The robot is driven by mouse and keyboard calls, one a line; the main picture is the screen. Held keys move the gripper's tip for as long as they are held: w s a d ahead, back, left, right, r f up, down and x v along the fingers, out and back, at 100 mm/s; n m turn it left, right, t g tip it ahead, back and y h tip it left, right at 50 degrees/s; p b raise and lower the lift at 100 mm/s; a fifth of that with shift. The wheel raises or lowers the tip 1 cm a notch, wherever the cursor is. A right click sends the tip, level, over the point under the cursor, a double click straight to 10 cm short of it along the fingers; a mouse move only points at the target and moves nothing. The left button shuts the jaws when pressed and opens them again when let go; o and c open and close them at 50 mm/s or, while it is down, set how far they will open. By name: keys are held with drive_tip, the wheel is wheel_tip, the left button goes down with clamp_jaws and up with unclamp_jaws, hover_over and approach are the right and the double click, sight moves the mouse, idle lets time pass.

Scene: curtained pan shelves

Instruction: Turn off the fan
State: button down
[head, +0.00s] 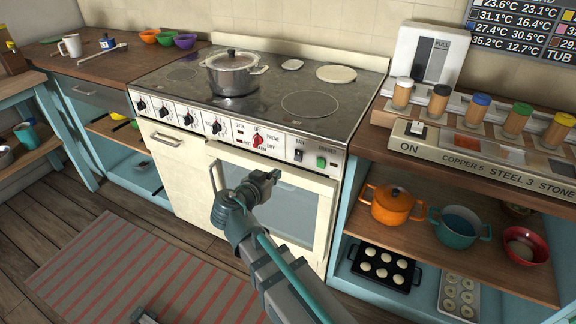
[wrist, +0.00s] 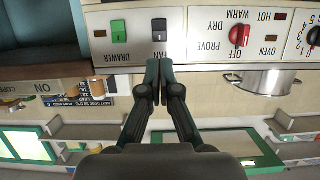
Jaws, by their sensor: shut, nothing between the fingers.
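The fan switch (head: 298,155) is a small dark rocker labelled FAN on the white front panel of the stove (head: 237,135). In the wrist view, which is upside down, the black fan switch (wrist: 159,29) stands just above my fingertips. I cannot tell which way the rocker is tipped. A green switch labelled DRAWER (head: 321,162) sits beside it; it also shows in the wrist view (wrist: 118,31). My gripper (head: 274,176) is shut and empty in front of the oven door. Its fingertips (wrist: 159,64) line up with the fan switch; contact is not visible.
A red knob (head: 258,140) sits left of the fan switch, with several black knobs further left. A lidded pot (head: 232,75) stands on the hob. The oven door handle (head: 215,180) is close to my gripper. Shelves at the right hold an orange pot (head: 392,207).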

sight(298, 159)
drive_tip(key=p+x, duration=0.2)
drive_tip(key=x, duration=1.1)
drive_tip(key=shift+w+d+f+p, duration=0.1)
drive_tip(key=shift+w+d+p, duration=0.1)
drive_tip(key=shift+w+p, duration=0.15)
